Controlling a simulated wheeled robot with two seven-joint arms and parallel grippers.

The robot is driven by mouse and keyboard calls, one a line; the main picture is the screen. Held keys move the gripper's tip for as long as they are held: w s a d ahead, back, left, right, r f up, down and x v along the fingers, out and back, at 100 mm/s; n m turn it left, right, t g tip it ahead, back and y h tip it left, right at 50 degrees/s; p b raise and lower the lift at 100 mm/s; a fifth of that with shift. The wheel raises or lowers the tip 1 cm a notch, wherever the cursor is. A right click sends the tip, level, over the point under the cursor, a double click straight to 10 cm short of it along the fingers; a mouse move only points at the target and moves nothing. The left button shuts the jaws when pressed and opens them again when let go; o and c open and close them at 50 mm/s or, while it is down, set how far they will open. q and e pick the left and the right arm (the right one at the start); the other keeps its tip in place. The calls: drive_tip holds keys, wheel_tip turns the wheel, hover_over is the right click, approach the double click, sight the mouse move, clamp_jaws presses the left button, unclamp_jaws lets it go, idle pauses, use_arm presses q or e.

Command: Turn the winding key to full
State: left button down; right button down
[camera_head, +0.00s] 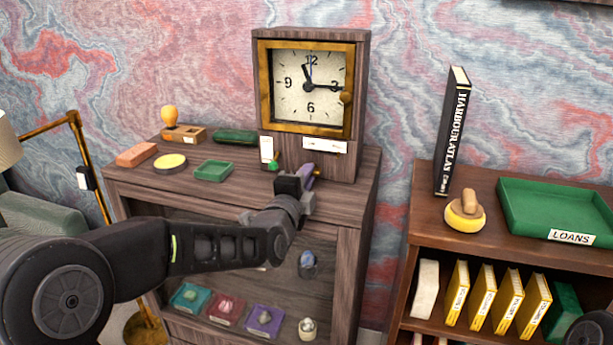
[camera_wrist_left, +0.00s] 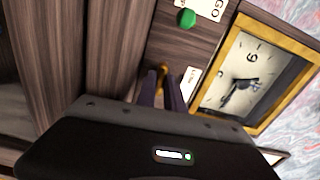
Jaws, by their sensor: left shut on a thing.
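The wooden clock (camera_head: 363,100) stands on the cabinet at the back centre, its brass-framed dial (camera_head: 311,88) facing me. It also shows tilted in the left wrist view (camera_wrist_left: 232,85). My left gripper (camera_head: 309,176) is at the clock's lower front, below the white label (camera_head: 325,145). In the left wrist view its purple fingers (camera_wrist_left: 163,88) are shut on a small brass piece, which looks like the winding key (camera_wrist_left: 163,69). The fingers hide most of the key, so its turn cannot be read. A green button (camera_head: 274,166) is left of the gripper. My right gripper is out of view.
On the cabinet top left of the clock are a green tray (camera_head: 213,170), a yellow-topped round tin (camera_head: 170,161), a brick-red block (camera_head: 137,154) and a wooden-handled stamp (camera_head: 169,116). A bookcase (camera_head: 425,215) with a green LOANS tray (camera_head: 560,212) stands right, across a gap.

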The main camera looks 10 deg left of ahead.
use_arm(q)
drive_tip(key=shift+f, duration=0.15)
drive_tip(key=c, duration=1.7)
unclamp_jaws()
drive_tip(key=shift+s, duration=0.1)
drive_tip(key=s, duration=0.5)
drive_tip(key=s+b, duration=0.1)
drive_tip(key=s, duration=0.1)
drive_tip(key=shift+s+a, duration=0.25)
drive_tip(key=shift+s, duration=0.05)
drive_tip(key=shift+s, duration=0.1)
